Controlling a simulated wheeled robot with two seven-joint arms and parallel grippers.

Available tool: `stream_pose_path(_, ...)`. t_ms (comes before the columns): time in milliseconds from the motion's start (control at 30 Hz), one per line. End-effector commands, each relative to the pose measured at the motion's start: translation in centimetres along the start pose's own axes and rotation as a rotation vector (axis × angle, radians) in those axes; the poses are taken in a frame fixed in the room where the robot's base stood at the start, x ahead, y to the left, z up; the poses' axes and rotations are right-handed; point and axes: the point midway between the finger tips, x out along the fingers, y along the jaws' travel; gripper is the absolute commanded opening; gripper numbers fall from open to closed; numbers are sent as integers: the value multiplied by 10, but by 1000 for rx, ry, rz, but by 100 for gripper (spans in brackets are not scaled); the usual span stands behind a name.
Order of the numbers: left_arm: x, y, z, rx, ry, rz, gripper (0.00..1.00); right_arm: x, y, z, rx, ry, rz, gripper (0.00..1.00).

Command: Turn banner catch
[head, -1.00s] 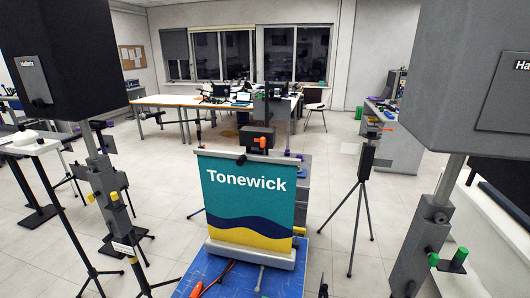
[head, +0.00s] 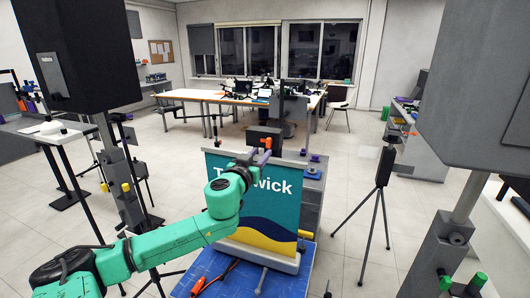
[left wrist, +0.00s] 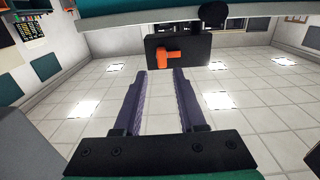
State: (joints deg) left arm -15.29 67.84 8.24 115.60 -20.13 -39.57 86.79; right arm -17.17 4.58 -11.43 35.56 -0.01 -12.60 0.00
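The teal "Tonewick" banner (head: 283,204) stands upright on a blue platform. An orange catch (head: 267,142) shows on a black block (head: 258,136) just behind the banner's top edge. In the left wrist view the orange T-shaped catch (left wrist: 170,54) sits on the dark block (left wrist: 195,51), beyond the fingertips. My left gripper (head: 263,159) is at the banner's top edge in the head view, hiding part of the lettering. Its purple fingers (left wrist: 163,72) are apart with nothing between them, and the catch is roughly in line with the gap. My right gripper is not in view.
A black tripod stand (head: 384,170) is to the right. Loose tools lie on the blue platform (head: 235,285). Open tiled floor (head: 345,180) lies around.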

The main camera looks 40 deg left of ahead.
Motion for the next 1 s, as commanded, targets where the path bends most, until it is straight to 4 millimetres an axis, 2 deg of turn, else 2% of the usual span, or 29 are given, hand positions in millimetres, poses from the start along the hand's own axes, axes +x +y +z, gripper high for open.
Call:
stream_pose_path(67, 11, -2, 2, 9, 6, -6, 40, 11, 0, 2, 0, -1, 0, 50)
stream_pose_path(133, 21, -4, -5, -1, 7, -8, 40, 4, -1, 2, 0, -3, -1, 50)
stream_pose_path(400, 57, -4, -2, -5, 1, -7, 40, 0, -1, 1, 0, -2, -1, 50)
stream_pose_path(567, 66, -3, 0, 0, 0, -5, 40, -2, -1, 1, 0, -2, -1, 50)
stream_pose_path(667, 65, -3, 1, 3, -1, -5, 6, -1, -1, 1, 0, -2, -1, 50)
stream_pose_path(700, 65, -3, 1, 3, -1, -5, 0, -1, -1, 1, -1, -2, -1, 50)
stream_pose_path(867, 65, -3, 2, -45, -1, -5, 0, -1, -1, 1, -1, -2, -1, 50)
stream_pose_path(1000, 65, -2, 2, -310, -1, -5, 0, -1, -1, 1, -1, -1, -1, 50)
